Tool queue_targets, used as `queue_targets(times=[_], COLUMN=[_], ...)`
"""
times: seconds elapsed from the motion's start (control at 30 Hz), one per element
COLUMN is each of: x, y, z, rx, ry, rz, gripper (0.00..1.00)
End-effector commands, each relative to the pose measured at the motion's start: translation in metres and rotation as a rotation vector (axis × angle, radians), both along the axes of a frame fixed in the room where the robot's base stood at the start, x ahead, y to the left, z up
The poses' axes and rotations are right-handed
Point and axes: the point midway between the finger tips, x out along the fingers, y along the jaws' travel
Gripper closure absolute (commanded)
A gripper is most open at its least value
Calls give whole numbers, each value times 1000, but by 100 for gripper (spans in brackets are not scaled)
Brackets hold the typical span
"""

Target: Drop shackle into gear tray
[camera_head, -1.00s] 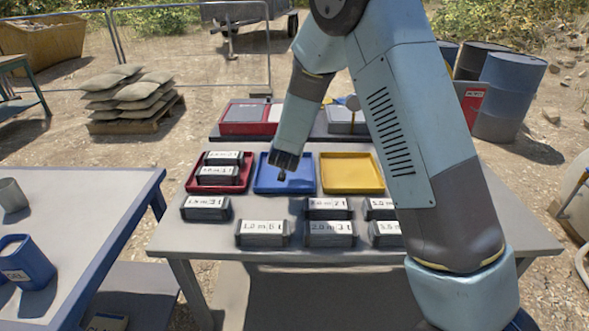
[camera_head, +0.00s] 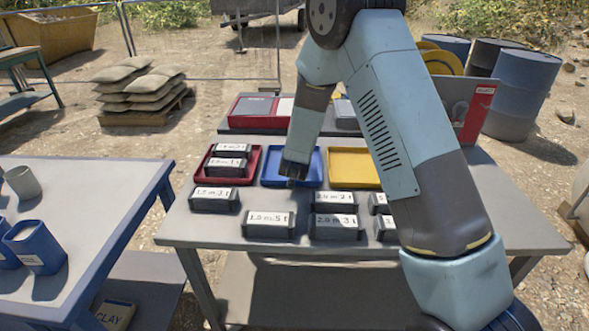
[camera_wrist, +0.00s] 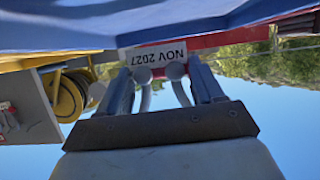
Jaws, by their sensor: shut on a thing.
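My gripper (camera_head: 294,176) hangs over the front part of the blue tray (camera_head: 268,170) in the head view, pointing down. In the wrist view my gripper (camera_wrist: 163,85) is shut on the grey shackle (camera_wrist: 144,76), whose rounded ends and curved sides show between the fingers. In the head view the shackle is only a small dark shape at the fingertips. A white tag reading NOV 2027 (camera_wrist: 155,54) shows upside down beside the shackle; I cannot tell what it is fixed to. I cannot tell whether the shackle touches the tray.
A red tray (camera_head: 203,176) with two labelled dark blocks is on the left, and a yellow tray (camera_head: 352,168) on the right. Several labelled blocks, such as one at the front (camera_head: 268,224), stand before the trays. A blue-edged table (camera_head: 100,185) is at left.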

Motion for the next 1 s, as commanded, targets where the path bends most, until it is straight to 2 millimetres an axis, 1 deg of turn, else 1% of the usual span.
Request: queue_targets(times=[0.07,0.1,0.37,0.63,0.73,0.87,1.0], x=[0,0,0,-1,-6,-21,-46], y=[0,0,0,1,1,2,3], z=[0,1,0,0,3,9,20], rx=[0,0,0,0,1,0,1], ry=[-1,-1,0,1,0,1,0], rz=[0,0,1,1,2,3,3], gripper=[70,30,5,4,4,4,4])
